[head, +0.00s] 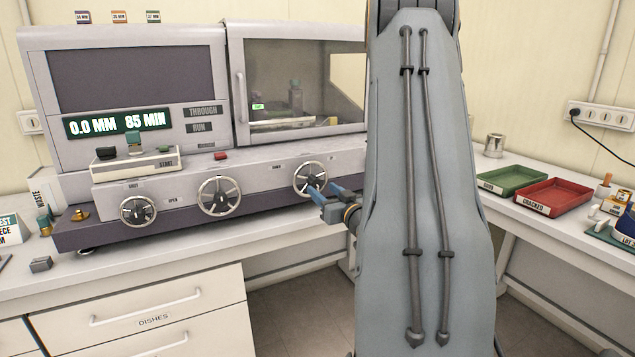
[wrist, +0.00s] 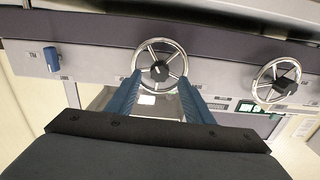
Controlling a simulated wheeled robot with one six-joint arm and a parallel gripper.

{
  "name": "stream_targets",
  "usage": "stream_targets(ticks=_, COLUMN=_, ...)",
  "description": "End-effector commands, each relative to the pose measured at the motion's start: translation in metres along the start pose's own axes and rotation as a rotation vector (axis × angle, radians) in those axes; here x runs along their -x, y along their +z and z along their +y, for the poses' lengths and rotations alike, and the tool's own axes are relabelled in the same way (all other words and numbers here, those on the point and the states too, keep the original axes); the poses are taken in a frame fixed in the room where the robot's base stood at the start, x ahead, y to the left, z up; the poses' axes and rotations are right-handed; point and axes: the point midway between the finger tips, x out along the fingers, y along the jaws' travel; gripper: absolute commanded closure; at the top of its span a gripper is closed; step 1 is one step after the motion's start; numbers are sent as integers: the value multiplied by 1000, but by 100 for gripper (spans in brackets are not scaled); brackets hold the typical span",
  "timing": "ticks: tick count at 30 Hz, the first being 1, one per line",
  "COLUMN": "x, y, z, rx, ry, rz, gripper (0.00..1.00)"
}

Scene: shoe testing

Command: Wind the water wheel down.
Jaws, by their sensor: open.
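The machine's front panel has three silver spoked handwheels. The right one (head: 309,177), which I take for the water wheel, has a small label that looks like "DOWN" to its left. My gripper (head: 325,192) is open, its blue fingers pointing at that wheel from its lower right. In the wrist view, where the machine appears upside down, the wheel (wrist: 163,46) lies straight ahead. Its dark hub shows between the two fingertips (wrist: 160,79). I cannot tell whether the fingers touch the rim. Nothing is held.
The middle wheel (head: 219,196) and left wheel (head: 138,210) are on the same panel. A blue knob (wrist: 52,59) shows beside the wheel in the wrist view. A green tray (head: 511,179) and red tray (head: 553,196) stand on the right bench. My arm hides the bench between.

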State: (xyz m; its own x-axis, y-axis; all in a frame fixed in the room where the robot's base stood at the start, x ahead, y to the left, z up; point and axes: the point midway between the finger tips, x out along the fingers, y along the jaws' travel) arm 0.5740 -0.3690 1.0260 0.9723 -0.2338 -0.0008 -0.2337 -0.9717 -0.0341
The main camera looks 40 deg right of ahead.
Motion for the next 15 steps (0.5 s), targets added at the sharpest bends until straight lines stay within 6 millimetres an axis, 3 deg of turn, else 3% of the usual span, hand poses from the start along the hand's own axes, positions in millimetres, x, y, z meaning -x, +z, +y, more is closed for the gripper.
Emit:
stream_targets(ticks=7, x=-38, y=-2, z=-1, rx=3, ry=-2, rz=1, gripper=53)
stream_targets(ticks=15, x=-53, y=-1, z=0, rx=2, ry=0, rz=0, gripper=53)
